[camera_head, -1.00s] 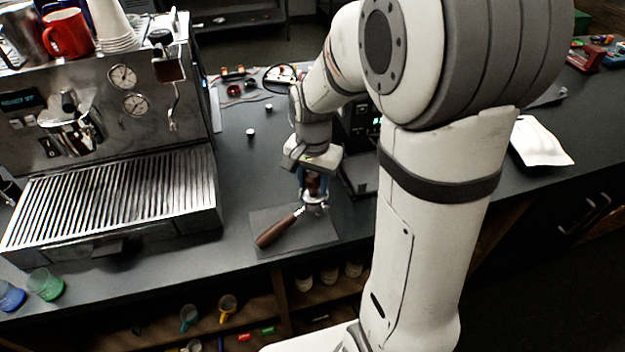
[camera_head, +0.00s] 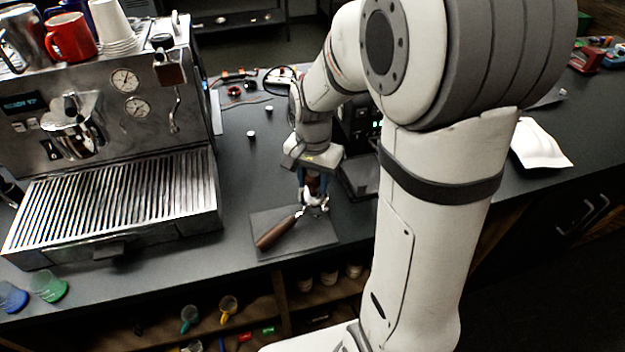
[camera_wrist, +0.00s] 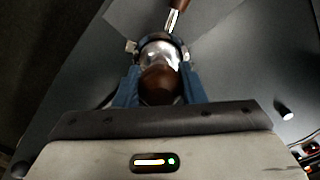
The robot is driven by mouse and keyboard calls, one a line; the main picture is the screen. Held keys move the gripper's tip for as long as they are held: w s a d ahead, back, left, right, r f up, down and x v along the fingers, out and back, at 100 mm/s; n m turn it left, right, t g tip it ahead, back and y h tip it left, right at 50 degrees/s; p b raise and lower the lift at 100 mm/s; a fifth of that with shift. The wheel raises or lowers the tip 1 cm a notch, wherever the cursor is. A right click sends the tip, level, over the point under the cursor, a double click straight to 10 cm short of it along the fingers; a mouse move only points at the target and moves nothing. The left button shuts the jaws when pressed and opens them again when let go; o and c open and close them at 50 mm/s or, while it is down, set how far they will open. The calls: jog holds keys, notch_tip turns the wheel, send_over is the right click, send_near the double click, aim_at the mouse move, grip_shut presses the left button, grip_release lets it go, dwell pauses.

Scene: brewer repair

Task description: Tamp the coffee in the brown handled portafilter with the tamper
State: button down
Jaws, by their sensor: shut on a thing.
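The brown handled portafilter (camera_head: 276,233) lies on a dark mat (camera_head: 290,247) at the counter's front edge, its handle pointing to the lower left. My gripper (camera_head: 313,184) is above the portafilter's basket end, pointing down. It is shut on the tamper (camera_wrist: 160,82), whose brown knob sits between the blue fingers (camera_wrist: 157,88) in the wrist view. The tamper's shiny metal base is over or in the basket; whether it touches the coffee cannot be told. The portafilter's neck (camera_wrist: 174,18) shows beyond it. The coffee is hidden.
A large espresso machine (camera_head: 110,130) with a slatted drip tray stands at left. A dark grinder-like device (camera_head: 360,150) stands close behind my gripper to the right. Green and blue glasses (camera_head: 48,285) stand at the front left. Open counter lies between machine and mat.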

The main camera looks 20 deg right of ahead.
jog(key=shift+r+p, duration=2.25)
jog(key=shift+r, duration=1.15)
